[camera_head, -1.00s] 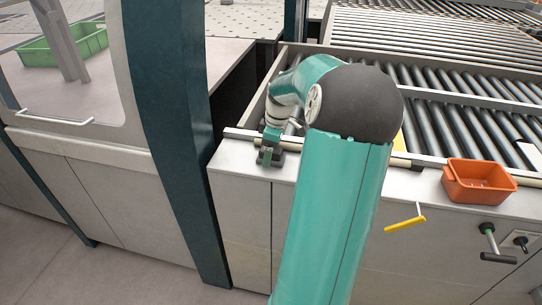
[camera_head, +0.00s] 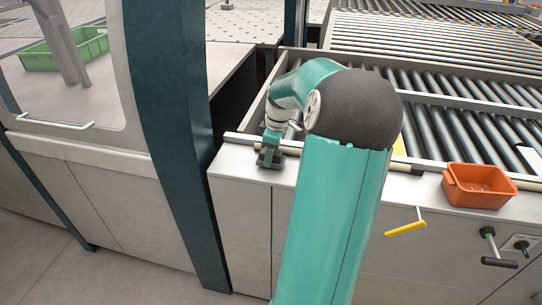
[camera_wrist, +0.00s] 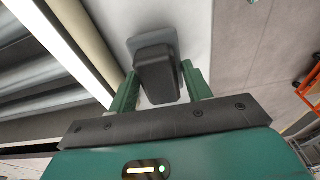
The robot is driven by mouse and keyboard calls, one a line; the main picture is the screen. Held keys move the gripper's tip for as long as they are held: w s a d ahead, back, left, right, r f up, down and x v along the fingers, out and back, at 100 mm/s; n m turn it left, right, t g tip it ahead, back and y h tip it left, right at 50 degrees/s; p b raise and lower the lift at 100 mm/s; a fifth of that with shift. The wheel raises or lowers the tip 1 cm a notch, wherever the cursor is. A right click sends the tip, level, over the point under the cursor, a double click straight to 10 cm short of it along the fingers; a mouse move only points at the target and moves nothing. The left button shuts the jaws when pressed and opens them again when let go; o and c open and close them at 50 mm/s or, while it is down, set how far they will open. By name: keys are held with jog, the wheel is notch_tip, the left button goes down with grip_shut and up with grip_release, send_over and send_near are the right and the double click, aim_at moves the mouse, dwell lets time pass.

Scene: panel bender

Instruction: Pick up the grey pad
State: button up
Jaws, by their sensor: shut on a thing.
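The grey pad (camera_wrist: 157,78) is a dark grey block between the two green fingers of my gripper (camera_wrist: 160,84) in the wrist view. The fingers are shut on its sides. A lighter grey flat patch lies just beyond the block; I cannot tell if it is part of the pad or a shadow. In the head view my gripper (camera_head: 269,153) points down at the front ledge of the machine. The pad (camera_head: 270,162) shows there as a small dark shape at the fingertips. I cannot tell whether it still touches the ledge.
An orange bin (camera_head: 480,186) stands on the ledge to the right, beside the roller bed (camera_head: 455,130). A dark teal post (camera_head: 178,130) rises left of my gripper. A yellow handle (camera_head: 405,229) sticks out of the front panel. A green crate (camera_head: 65,50) sits far left.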

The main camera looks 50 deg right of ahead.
jog(key=s+a+r, duration=0.8)
jog(key=s+r, duration=0.3)
jog(key=r, duration=0.1)
jog(key=shift+s+a, duration=0.15)
jog(key=shift+s, duration=0.05)
